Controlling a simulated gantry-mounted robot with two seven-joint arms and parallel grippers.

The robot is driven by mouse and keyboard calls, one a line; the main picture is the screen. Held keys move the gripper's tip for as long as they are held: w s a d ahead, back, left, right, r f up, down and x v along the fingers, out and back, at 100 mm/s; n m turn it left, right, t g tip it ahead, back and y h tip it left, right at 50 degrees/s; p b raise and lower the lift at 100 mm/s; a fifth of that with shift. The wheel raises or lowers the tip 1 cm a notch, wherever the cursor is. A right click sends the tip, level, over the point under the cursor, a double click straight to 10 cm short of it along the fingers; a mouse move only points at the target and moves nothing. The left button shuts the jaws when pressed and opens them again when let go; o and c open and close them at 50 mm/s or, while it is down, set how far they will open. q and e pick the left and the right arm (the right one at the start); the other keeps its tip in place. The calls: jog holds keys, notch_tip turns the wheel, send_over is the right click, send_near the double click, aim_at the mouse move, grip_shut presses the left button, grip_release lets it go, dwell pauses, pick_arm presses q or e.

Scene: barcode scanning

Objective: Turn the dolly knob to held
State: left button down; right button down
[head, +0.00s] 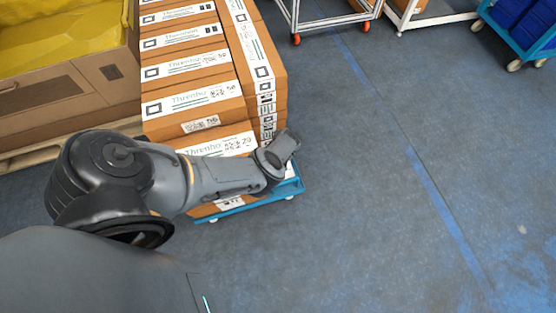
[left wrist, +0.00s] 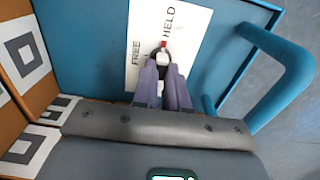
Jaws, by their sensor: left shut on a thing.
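The blue dolly (head: 255,200) stands under the stacked cartons, with part of its deck showing in the left wrist view (left wrist: 85,40). A white plate (left wrist: 183,20) on the dolly carries the words FREE and HELD. The dark round knob (left wrist: 154,53) sits on this plate, with a small red mark at its upper right, near the lower end of the word HELD. My left gripper (left wrist: 168,66) is shut on the knob, and its fingers cover the knob's lower part. In the head view my left arm hides the knob. My right gripper is out of view.
A blue tube handle (left wrist: 285,80) rises close to my left gripper's right. Labelled cartons (head: 195,65) are stacked on the dolly. A bin with yellow lining (head: 70,80) stands at left. White carts and a blue trolley stand at the back. Floor at right is clear.

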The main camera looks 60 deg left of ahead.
pick_arm(q)
jog(key=shift+f, duration=0.1)
dwell(0.4)
jog(key=c, duration=1.2)
grip_release()
jog(key=shift+o, duration=0.2)
notch_tip(320, 180, up, 11)
jog(key=p, duration=0.8)
